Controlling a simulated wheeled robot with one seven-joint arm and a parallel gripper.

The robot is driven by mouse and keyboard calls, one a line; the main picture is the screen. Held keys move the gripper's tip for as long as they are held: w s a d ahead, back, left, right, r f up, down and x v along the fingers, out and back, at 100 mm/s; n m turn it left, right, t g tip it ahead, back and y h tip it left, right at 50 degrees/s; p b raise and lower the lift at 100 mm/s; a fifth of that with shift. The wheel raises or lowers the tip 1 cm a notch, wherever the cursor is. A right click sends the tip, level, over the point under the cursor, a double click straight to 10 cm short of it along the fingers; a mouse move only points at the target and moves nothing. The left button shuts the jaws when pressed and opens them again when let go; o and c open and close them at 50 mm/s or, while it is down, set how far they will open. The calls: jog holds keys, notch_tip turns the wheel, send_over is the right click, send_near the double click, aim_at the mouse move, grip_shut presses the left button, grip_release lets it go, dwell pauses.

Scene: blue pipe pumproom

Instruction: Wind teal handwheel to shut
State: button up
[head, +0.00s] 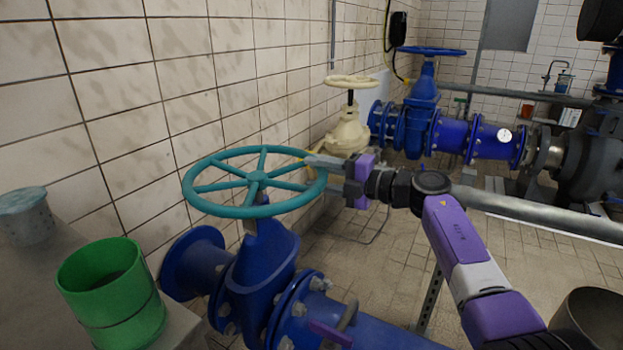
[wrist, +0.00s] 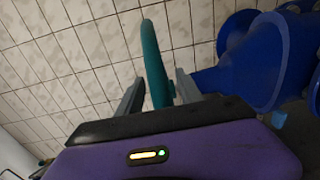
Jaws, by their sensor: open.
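The teal handwheel (head: 257,181) lies roughly level on top of a blue valve (head: 262,265) in the head view. It has several spokes and a central hub. My gripper (head: 308,160) is at the right side of the wheel's rim. In the wrist view the teal rim (wrist: 155,60) stands between the two grey fingers of my gripper (wrist: 158,88). The fingers are open, with a gap showing on the left of the rim; the right finger is close to it, and I cannot tell whether they touch.
A green cylinder (head: 112,290) and a grey container (head: 25,215) stand on a ledge at the left. A cream handwheel valve (head: 348,130) and a blue valve with a blue wheel (head: 425,100) stand behind. A tiled wall runs along the left. A grey pipe (head: 545,215) crosses at right.

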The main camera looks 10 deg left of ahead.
jog(key=shift+x, duration=0.75)
jog(key=shift+c, duration=0.2)
jog(key=shift+s, duration=0.1)
grip_shut()
dwell(0.7)
